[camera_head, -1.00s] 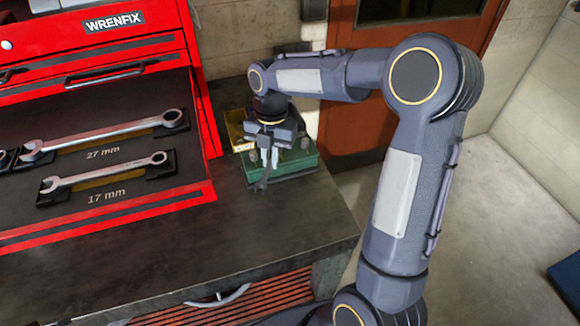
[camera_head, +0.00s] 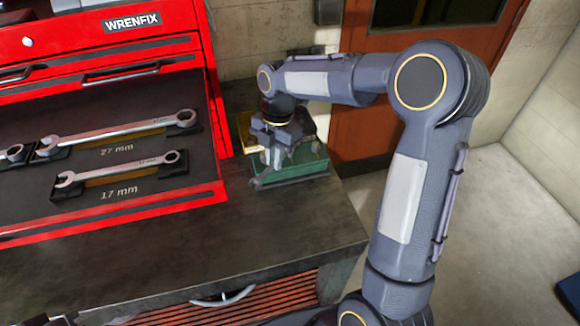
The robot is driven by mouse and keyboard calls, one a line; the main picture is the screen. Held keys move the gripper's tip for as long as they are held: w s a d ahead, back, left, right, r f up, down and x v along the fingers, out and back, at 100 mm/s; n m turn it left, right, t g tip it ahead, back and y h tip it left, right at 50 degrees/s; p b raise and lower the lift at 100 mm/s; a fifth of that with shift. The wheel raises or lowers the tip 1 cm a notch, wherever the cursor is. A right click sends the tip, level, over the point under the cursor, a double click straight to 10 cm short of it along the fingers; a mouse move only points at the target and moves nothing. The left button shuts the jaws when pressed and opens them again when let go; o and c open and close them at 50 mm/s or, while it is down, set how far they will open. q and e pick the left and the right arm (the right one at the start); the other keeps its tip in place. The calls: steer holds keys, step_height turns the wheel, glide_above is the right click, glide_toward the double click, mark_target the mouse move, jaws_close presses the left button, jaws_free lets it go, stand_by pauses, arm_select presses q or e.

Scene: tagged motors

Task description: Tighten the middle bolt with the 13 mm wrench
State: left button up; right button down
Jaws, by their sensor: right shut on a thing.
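A green block (camera_head: 310,167) on a dark base stands on the workbench, right of the red toolbox. Small grey bolt-like parts show at its top, but I cannot make out the middle bolt behind my gripper. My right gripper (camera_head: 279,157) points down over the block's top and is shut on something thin. This is probably the 13 mm wrench, but it is too small and hidden to tell clearly. I cannot tell whether it touches a bolt. My left gripper is out of view.
A red toolbox drawer (camera_head: 120,213) holds a 27 mm wrench (camera_head: 115,135) and a 17 mm wrench (camera_head: 120,168). A yellow part (camera_head: 247,130) stands behind the green block. The workbench (camera_head: 200,250) is clear in front.

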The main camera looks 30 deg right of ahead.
steer(key=shift+s+d+n, duration=0.1)
steer(key=shift+d+n, duration=0.15)
steer(key=shift+n, duration=0.15)
steer(key=shift+a, duration=0.1)
stand_by(0.3)
steer(key=shift+r+p, duration=0.3)
steer(key=shift+p, duration=0.2)
steer(key=shift+r, duration=0.35)
steer(key=shift+p, duration=0.35)
steer(key=shift+r, duration=0.1)
